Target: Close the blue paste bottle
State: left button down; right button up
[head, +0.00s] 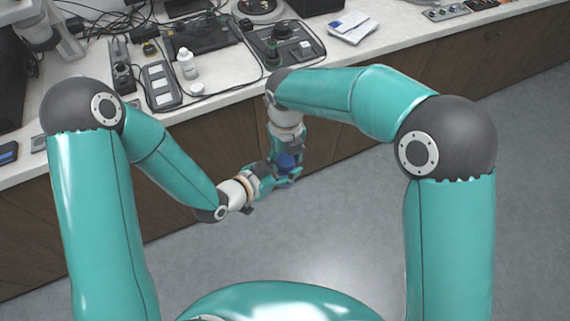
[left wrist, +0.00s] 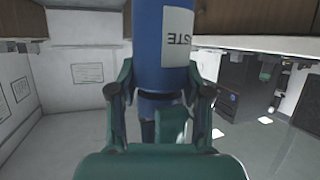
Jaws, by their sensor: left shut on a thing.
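The blue paste bottle (head: 287,162) is held in the air in front of the counter, between my two grippers. I cannot make out whether a cap is on.
The white counter (head: 225,95) runs behind the arms. On it are a white bottle (head: 187,64), a grey panel (head: 160,84), dark trays (head: 203,35) and papers (head: 352,27). Brown cabinet fronts (head: 205,135) stand below it. The floor (head: 350,220) is clear.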

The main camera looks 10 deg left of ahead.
jog(key=shift+o, duration=0.6)
jog(key=shift+r, duration=2.45)
jog(key=shift+c, duration=1.4)
jog(key=shift+r, duration=1.6)
jog(key=shift+f, duration=0.2)
jog(key=shift+f, duration=3.9)
